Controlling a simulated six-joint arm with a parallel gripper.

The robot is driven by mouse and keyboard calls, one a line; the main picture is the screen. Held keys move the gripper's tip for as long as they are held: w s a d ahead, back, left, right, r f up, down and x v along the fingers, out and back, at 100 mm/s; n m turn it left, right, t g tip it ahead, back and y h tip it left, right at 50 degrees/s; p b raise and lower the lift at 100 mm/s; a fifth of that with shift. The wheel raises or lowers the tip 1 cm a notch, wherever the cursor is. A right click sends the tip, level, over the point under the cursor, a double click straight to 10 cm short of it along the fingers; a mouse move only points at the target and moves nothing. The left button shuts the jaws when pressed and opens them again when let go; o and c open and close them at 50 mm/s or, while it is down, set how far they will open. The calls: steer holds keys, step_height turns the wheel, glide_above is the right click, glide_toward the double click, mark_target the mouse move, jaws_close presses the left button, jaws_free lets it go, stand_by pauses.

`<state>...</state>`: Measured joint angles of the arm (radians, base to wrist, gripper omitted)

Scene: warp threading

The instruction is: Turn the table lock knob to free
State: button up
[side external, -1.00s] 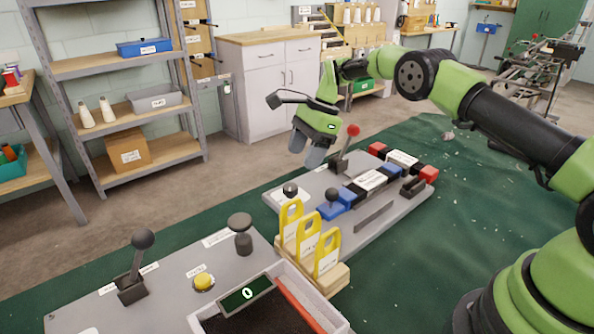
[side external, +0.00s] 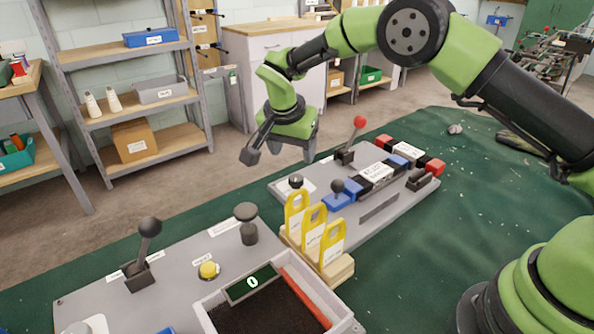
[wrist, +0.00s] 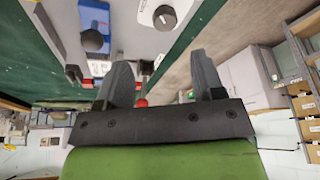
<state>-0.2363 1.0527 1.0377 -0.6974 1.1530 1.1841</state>
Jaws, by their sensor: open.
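A dark round knob (side external: 296,181) sits on a white plate at the left back corner of the far grey panel. In the wrist view a grey knob (wrist: 165,18) with a light pointer mark shows on a white plate near the top edge; its lettering is too small to read. My gripper (side external: 297,152) hangs above and behind that corner, apart from the knob. In the wrist view my gripper (wrist: 163,68) has its two fingers spread with nothing held between them; a red-tipped lever shows beyond them.
A red-ball lever (side external: 359,122) stands right of my gripper. A blue block with a black ball lever (side external: 337,186), yellow tags (side external: 314,228) and a black mushroom knob (side external: 246,222) are nearby. The near panel also carries a tall black lever (side external: 148,240) and a yellow button (side external: 208,270).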

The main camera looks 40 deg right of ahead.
mark_target(296, 178)
steer(key=shift+n+t+h, duration=0.3)
steer(key=shift+n, duration=0.2)
steer(key=x, duration=0.9)
steer(key=shift+w+a+f, duration=0.1)
steer(key=shift+a+f, duration=0.15)
steer(key=shift+a, duration=0.1)
steer(key=shift+c, duration=0.2)
